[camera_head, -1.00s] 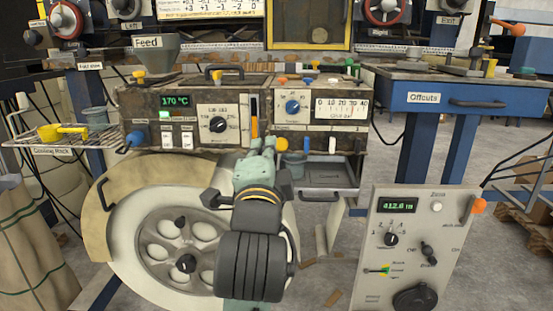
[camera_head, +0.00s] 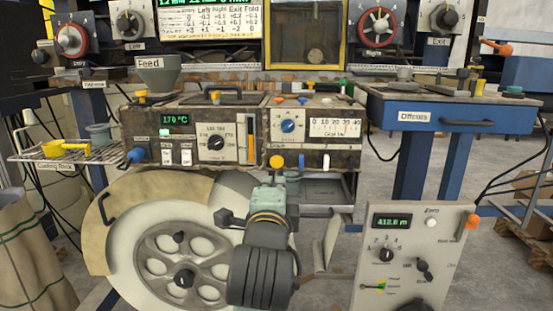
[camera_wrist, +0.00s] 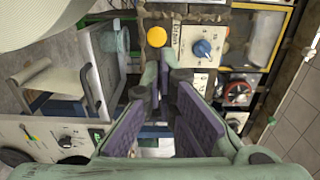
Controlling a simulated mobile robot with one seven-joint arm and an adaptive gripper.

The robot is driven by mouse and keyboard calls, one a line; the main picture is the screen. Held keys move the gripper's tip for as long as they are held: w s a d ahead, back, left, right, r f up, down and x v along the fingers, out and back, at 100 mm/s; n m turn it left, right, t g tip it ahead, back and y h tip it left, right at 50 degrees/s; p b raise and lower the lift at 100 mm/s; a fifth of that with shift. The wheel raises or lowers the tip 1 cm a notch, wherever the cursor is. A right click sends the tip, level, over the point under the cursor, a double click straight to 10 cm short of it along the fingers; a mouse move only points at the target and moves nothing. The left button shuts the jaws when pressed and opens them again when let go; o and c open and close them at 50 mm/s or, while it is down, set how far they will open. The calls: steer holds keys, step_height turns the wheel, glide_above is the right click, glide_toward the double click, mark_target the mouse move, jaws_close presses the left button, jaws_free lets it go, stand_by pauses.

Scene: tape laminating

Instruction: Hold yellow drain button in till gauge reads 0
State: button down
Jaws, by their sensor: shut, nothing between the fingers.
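The yellow drain button (camera_head: 277,161) is a round button low on the front of the dark machine unit, left of a white lever. It also shows in the wrist view (camera_wrist: 157,37), just beyond my fingertips. The gauge (camera_head: 335,127) is a white strip with a 0 to 40 scale, above and right of the button; its pointer is too small to read. My gripper (camera_head: 273,180) is shut and empty, with its tips just below the button in the head view. In the wrist view my fingers (camera_wrist: 157,76) converge below the button; I cannot tell whether they touch it.
A blue knob (camera_head: 288,126) and an orange lever (camera_head: 252,149) sit near the button. A tray (camera_head: 325,189) juts out at lower right of it. A large wheel (camera_head: 180,260) stands below left. A control panel (camera_head: 410,250) stands at front right.

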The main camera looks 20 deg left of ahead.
mark_target(277, 160)
steer(key=p, duration=0.2)
steer(key=w+p, duration=0.1)
steer(key=p, duration=0.2)
steer(key=w+p, duration=0.1)
steer(key=p, duration=0.1)
steer(key=shift+a+r+p, duration=0.3)
steer(key=shift+r+p, duration=0.05)
steer(key=shift+w+p, duration=0.1)
steer(key=shift+p, duration=1.05)
steer(key=x, duration=0.3)
steer(key=p+x, duration=0.1)
steer(key=x, duration=0.5)
steer(key=shift+f, duration=0.25)
